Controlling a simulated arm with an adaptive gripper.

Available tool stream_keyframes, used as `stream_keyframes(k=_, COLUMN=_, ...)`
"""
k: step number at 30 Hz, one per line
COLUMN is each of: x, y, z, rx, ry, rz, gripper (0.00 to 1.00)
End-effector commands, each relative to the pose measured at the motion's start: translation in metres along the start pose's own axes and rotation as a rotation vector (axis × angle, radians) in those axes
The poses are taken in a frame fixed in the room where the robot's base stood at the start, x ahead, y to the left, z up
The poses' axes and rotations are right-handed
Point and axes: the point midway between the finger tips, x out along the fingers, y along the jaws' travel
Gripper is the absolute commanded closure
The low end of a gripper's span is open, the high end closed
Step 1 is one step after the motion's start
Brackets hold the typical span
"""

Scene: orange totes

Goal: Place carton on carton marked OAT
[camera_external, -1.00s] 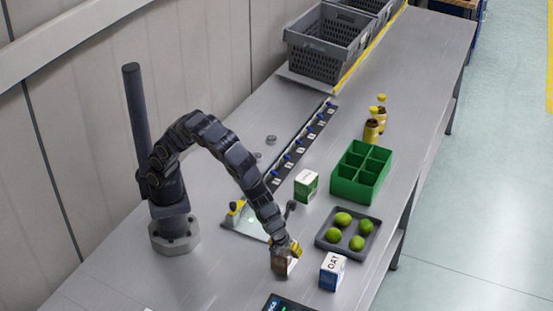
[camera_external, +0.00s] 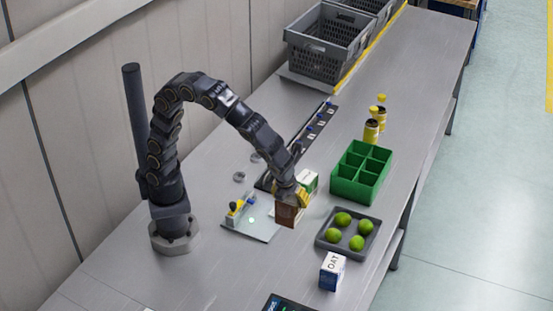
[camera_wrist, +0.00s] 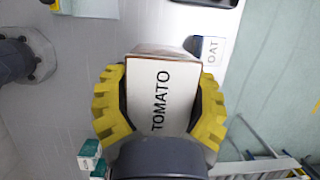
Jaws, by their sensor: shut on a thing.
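My gripper (camera_external: 291,200) is shut on a brown and white carton (camera_external: 287,215). In the wrist view the held carton (camera_wrist: 160,98) reads TOMATO and sits between the yellow fingers of my gripper (camera_wrist: 160,105). In the external view it appears raised above the table. The OAT carton (camera_external: 332,272), white and blue, stands upright on the table, to the right of and nearer the camera than my gripper. It also shows in the wrist view (camera_wrist: 210,50), partly cut off by the held carton.
A grey tray (camera_external: 322,244) with several green fruits lies behind the OAT carton. A green divided box (camera_external: 338,183) stands farther back. A green and white carton (camera_external: 309,181) is partly hidden behind my gripper. A dark screen device (camera_external: 285,304) is at the front edge.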

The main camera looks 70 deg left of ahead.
Motion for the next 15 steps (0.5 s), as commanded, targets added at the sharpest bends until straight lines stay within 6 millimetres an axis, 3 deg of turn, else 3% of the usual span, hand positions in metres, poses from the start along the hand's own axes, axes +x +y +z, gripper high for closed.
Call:
stream_keyframes(k=11, x=0.037, y=-0.074, z=-0.003, rx=0.0, ry=0.0, rz=0.002, gripper=0.71)
stream_keyframes(k=15, x=0.059, y=-0.095, z=-0.008, rx=0.001, ry=0.0, rz=0.006, gripper=0.71)
